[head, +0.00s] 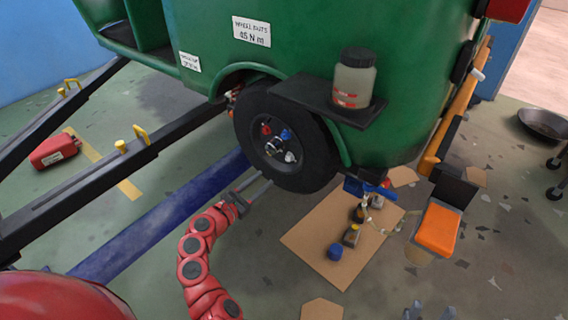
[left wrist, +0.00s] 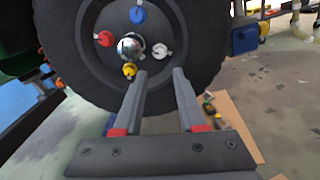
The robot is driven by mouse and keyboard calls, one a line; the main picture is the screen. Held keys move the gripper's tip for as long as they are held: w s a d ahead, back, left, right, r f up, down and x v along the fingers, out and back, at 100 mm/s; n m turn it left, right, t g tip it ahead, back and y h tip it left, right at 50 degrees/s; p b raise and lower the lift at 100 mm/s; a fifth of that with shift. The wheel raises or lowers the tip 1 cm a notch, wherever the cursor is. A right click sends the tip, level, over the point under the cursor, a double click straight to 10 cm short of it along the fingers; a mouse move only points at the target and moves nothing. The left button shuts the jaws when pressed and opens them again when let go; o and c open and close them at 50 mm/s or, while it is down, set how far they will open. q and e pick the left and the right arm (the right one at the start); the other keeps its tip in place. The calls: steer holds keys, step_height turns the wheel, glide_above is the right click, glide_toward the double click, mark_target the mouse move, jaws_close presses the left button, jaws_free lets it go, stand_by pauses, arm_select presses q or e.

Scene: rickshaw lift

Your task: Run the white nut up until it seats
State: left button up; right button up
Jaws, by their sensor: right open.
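The white nut (head: 290,157) sits on the hub of the black wheel (head: 310,165), low and to the right of the chrome centre cap. In the left wrist view the white nut (left wrist: 159,50) shows just beyond the fingertips, roughly in line with the gap between them. I cannot tell how far it is threaded. My left gripper (head: 264,179) is open and empty, pointing at the wheel's lower left; its two fingers (left wrist: 160,74) are apart in the wrist view. My right gripper (head: 430,311) shows only as grey fingertips at the bottom edge, open and apart from the wheel.
Red (left wrist: 105,38), blue (left wrist: 137,15) and yellow (left wrist: 129,69) nuts share the hub. The green body (head: 240,60) carries a shelf with a bottle (head: 354,80). A cardboard sheet (head: 312,248) with small items lies below. A blue beam (head: 160,220) crosses the floor.

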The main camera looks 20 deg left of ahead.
mark_target(288, 158)
arm_select(q)
steer(key=b+x, duration=0.2)
steer(key=x, duration=0.9)
steer(key=shift+w+f, duration=0.1)
steer(key=shift+f, duration=0.1)
steer(key=shift+w+r, duration=0.1)
steer(key=shift+w, duration=0.15)
jaws_close()
